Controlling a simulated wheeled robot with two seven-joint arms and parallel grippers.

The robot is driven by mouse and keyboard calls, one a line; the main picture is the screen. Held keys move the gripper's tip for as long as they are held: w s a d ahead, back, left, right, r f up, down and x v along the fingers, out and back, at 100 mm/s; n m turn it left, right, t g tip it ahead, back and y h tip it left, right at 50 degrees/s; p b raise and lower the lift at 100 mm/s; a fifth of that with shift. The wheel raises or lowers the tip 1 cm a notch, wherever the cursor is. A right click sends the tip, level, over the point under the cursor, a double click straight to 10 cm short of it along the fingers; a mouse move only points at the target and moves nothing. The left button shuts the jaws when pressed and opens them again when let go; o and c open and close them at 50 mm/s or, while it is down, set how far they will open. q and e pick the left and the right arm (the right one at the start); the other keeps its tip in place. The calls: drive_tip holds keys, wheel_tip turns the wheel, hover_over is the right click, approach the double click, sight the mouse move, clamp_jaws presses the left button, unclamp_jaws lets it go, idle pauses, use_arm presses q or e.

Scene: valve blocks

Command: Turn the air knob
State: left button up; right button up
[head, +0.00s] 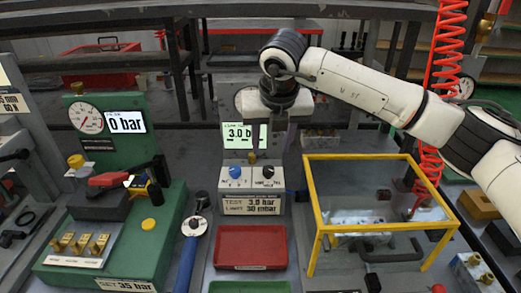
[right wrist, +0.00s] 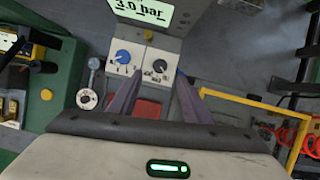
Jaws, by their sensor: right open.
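The test unit (head: 252,205) carries a blue knob (head: 235,172) and a black knob (head: 268,171) side by side on its sloped front panel. In the right wrist view the blue knob (right wrist: 122,56) is at left and the black knob (right wrist: 159,66) at right. The small labels are too blurred to tell which is the air knob. My right gripper (head: 279,140) is above the panel, open and empty. In the right wrist view its two fingers (right wrist: 158,80) point toward the black knob, one on each side of the line to it. Contact is not visible. My left gripper is not in view.
A display (head: 237,134) reads 3.0 bar behind the knobs. A yellow frame (head: 383,157) stands close at right, with a red coiled hose (head: 437,90) beyond. A red tray (head: 250,248) lies in front, a blue-handled tool (head: 187,255) and green station (head: 120,240) at left.

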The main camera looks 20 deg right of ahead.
sight(268, 169)
drive_tip(key=x, duration=0.2)
drive_tip(key=p+x, duration=0.1)
drive_tip(key=x, duration=0.5)
drive_tip(key=shift+s+f+p, duration=0.25)
drive_tip(key=shift+f+p, duration=0.05)
drive_tip(key=shift+w+f, duration=0.15)
drive_tip(key=shift+f, duration=0.15)
drive_tip(key=shift+w+f, duration=0.1)
drive_tip(key=shift+f, duration=0.1)
drive_tip(key=shift+d, duration=0.1)
drive_tip(key=c, duration=1.1)
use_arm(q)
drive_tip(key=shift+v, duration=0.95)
